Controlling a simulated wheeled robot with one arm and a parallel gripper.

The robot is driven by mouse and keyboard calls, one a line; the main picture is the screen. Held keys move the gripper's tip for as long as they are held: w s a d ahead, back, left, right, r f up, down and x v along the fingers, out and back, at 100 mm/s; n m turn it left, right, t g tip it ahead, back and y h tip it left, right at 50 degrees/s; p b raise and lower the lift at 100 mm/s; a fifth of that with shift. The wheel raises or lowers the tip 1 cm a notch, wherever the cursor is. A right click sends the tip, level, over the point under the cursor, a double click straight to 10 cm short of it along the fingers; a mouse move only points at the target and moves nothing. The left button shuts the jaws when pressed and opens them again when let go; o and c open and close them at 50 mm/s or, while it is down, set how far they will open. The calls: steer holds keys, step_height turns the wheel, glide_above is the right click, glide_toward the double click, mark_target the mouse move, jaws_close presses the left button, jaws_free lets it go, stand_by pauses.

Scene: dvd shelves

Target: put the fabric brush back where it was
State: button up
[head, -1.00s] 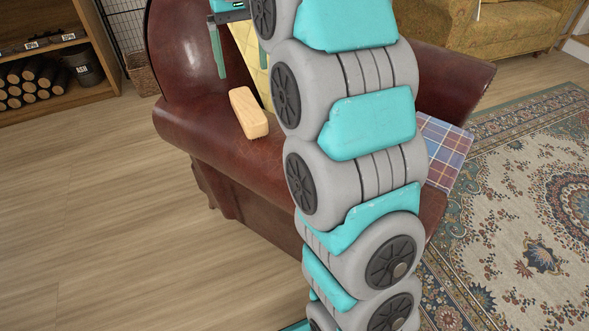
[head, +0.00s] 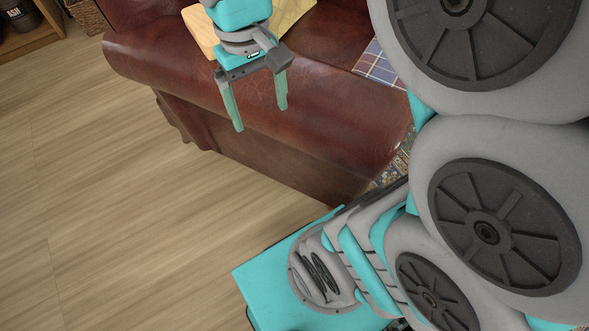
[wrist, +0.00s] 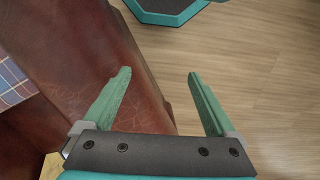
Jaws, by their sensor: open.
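My gripper (head: 260,118) is open and empty, fingers pointing down, in front of the armrest and apart from the block. In the wrist view, the open fingers (wrist: 159,74) have nothing between them, with leather on the left and wooden floor on the right. A tan patch at that view's lower left is too cropped to identify.
A yellow cushion (head: 290,16) and a plaid cloth (head: 376,64) lie on the armchair. A wicker basket (head: 88,16) and a shelf (head: 30,38) stand at the upper left. The wooden floor (head: 110,190) at left is clear.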

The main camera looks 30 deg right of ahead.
steer(key=s+f, duration=0.7)
steer(key=s, duration=0.3)
steer(key=shift+s+g, duration=0.3)
steer(key=shift+s, duration=0.05)
steer(key=shift+d, duration=0.1)
